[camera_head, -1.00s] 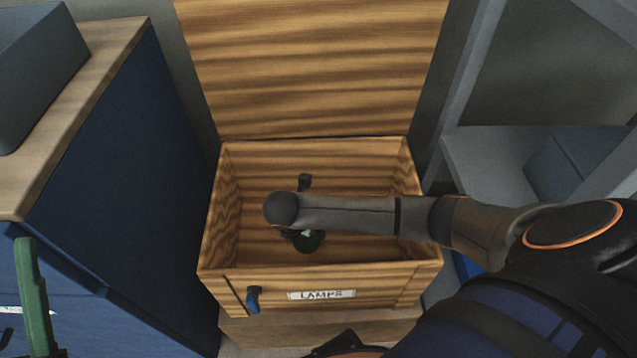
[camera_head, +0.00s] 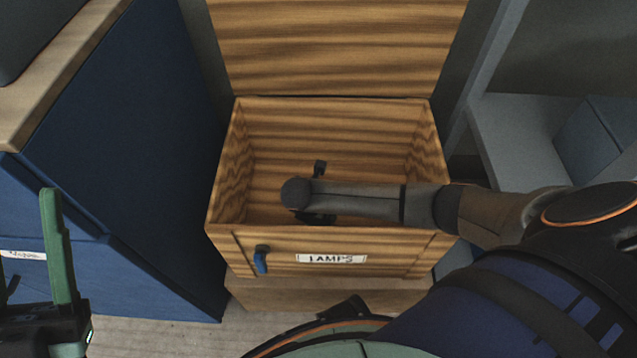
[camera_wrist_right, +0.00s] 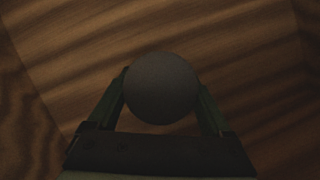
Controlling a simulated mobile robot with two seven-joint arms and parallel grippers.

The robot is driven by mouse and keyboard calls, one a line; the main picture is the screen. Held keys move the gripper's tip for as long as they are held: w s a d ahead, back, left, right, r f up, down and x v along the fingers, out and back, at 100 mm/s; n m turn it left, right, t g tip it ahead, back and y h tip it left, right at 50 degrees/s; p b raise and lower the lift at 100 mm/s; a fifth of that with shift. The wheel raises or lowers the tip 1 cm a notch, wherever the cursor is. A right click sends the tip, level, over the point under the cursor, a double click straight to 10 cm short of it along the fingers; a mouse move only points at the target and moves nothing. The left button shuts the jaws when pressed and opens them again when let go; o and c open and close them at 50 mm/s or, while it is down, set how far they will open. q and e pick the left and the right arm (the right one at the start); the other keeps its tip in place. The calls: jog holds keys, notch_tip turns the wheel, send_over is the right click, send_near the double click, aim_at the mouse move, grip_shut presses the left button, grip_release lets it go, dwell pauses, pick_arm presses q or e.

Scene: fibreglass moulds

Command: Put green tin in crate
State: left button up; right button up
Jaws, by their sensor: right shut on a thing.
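The wooden crate (camera_head: 245,240), with a LAMPS label on its front, stands open in the head view, its lid raised behind. My right arm reaches over its right wall. The right gripper (camera_head: 318,218) is inside the crate outline, mostly hidden under the wrist. In the right wrist view, its green fingers are shut on a round thing with a dark grey top (camera_wrist_right: 161,88), likely the tin, over the wood-grained inside. The tin's green side does not show now, and whether it touches the floor is unclear. My left gripper (camera_head: 62,250) shows one green finger at the lower left, away from the crate.
A blue cabinet (camera_head: 130,150) with a wooden top stands left of the crate. Grey shelving (camera_head: 520,130) stands on the right. A small blue latch (camera_head: 261,262) is on the crate's front. The crate's left inside looks clear.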

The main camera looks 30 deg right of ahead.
jog(key=o, duration=1.4)
jog(key=shift+r, duration=0.1)
jog(key=shift+a+r+p, duration=0.1)
jog(key=shift+r+p, duration=0.2)
jog(key=shift+p, duration=0.1)
pick_arm(q)
jog(key=shift+m, duration=0.4)
jog(key=shift+s+a+r+p, duration=0.1)
jog(key=shift+a+r+p, duration=0.05)
jog(key=shift+r+p, duration=1.05)
jog(key=shift+a+r+p, duration=0.1)
jog(key=shift+r+p, duration=0.95)
jog(key=shift+r, duration=0.25)
pick_arm(e)
jog(key=v, duration=1.1)
jog(key=shift+r, duration=0.2)
jog(key=shift+s, duration=0.1)
